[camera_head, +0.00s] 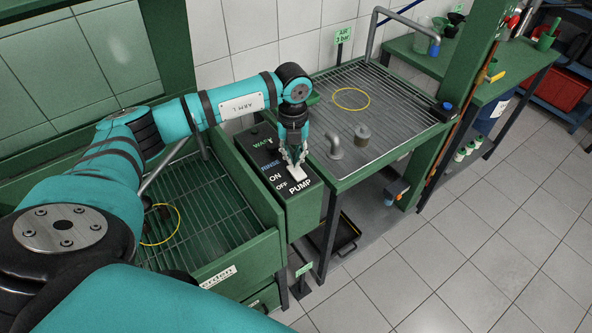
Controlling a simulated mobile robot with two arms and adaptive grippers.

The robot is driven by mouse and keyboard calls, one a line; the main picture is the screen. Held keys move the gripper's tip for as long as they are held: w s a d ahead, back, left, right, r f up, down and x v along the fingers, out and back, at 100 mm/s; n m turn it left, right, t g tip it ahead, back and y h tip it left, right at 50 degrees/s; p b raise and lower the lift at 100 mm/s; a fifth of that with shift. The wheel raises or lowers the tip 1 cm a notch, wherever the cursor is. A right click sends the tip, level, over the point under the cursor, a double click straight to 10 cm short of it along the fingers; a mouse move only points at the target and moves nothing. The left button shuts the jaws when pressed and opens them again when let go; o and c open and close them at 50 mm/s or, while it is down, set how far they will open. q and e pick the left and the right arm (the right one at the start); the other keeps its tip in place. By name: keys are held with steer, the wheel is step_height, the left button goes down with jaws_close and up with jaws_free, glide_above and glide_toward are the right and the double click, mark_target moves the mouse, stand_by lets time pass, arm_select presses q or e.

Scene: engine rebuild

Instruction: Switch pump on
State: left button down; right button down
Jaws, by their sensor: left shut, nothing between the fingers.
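The pump switch (298,173) is a small white rocker on the front end of a dark control panel (262,150), beside the labels ON, OFF and PUMP. My left gripper (294,163) is shut and empty, pointing down, with its fingertips at or just above the switch. I cannot tell whether they touch it. The fingers partly cover the switch, so which way it is set is not clear. My right gripper is not in view.
A green wash basin with a grate (215,235) lies left of the panel. Tiled floor (450,260) is clear at lower right.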

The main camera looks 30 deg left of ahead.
arm_select(q)
steer(key=shift+s+f+b, duration=0.1)
steer(key=shift+f+b, duration=0.75)
steer(key=shift+f, duration=0.35)
stand_by(0.4)
steer(key=shift+r+p, duration=0.65)
steer(key=shift+r, duration=0.15)
steer(key=shift+r+p, duration=1.7)
steer(key=shift+r, duration=1.05)
